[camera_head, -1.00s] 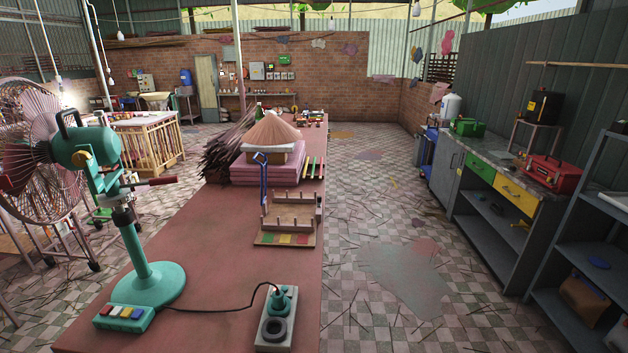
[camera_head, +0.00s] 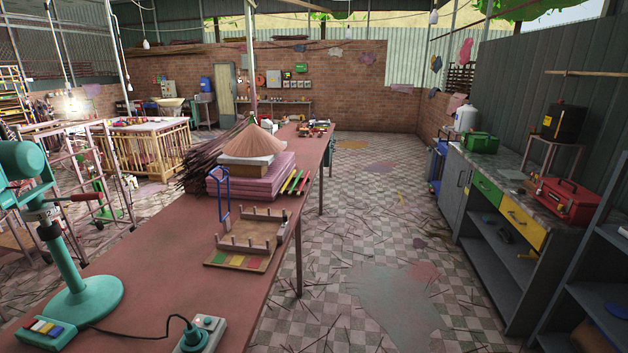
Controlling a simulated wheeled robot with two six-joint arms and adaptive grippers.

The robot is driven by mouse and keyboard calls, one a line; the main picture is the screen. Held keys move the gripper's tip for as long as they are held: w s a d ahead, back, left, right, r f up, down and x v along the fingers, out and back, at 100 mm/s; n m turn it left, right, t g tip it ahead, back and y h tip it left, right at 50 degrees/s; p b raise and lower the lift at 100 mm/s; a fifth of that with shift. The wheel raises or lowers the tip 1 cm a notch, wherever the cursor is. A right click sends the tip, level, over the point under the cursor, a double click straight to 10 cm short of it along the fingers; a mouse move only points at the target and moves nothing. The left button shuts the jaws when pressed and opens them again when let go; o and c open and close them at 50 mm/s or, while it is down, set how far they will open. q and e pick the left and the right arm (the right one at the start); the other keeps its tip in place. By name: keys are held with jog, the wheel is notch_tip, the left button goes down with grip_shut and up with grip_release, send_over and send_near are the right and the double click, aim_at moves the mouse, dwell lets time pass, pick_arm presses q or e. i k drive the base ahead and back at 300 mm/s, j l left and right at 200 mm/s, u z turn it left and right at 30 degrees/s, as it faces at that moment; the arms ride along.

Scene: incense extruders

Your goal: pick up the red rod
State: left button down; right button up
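Several thin coloured rods lie side by side on the long red-brown table (camera_head: 150,245), just right of the stack of pink sheets (camera_head: 255,180). The red rod (camera_head: 296,182) seems to be among them, with green and yellow ones beside it. They are small here, so their exact order is hard to tell. Neither of my grippers is in view.
A wooden pegged rack (camera_head: 250,235) with coloured squares stands nearer on the table, beside a blue-handled frame (camera_head: 223,190). A teal fan stand (camera_head: 75,300) and a socket block (camera_head: 205,332) are at the front. Tiled floor is open to the right.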

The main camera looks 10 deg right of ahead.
aim_at(304, 182)
jog(key=i+l+u, duration=0.15)
jog(key=i+l, duration=0.7)
jog(key=i+l+u, duration=0.15)
jog(key=i+l, duration=0.65)
jog(key=l, duration=0.15)
jog(key=i+l, duration=0.2)
jog(key=i, duration=0.2)
jog(key=i+l, duration=0.2)
jog(key=i, duration=0.25)
jog(key=i+l+u, duration=0.1)
jog(key=i, duration=0.3)
jog(key=l, duration=0.1)
